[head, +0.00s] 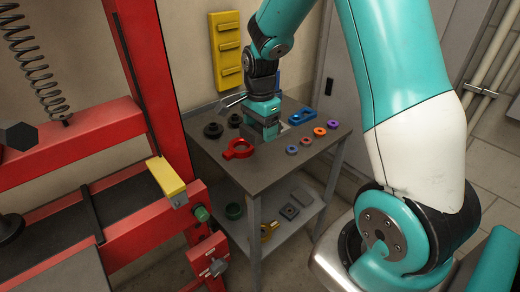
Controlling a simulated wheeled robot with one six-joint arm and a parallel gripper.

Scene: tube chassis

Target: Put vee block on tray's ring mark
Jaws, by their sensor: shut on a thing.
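My gripper (267,137) points down at the middle of the grey cart top (240,168), its jaws low over the surface. It is shut on a small piece, taken to be the vee block, which the jaws almost wholly hide. I cannot tell whether the piece touches the surface. I cannot make out the tray or its ring mark for certain; my gripper and wrist cover that part of the cart top.
A blue part (302,116) and several small coloured rings (320,132) lie to the right. A lower shelf (285,235) holds more parts. A red frame (150,90) stands at left.

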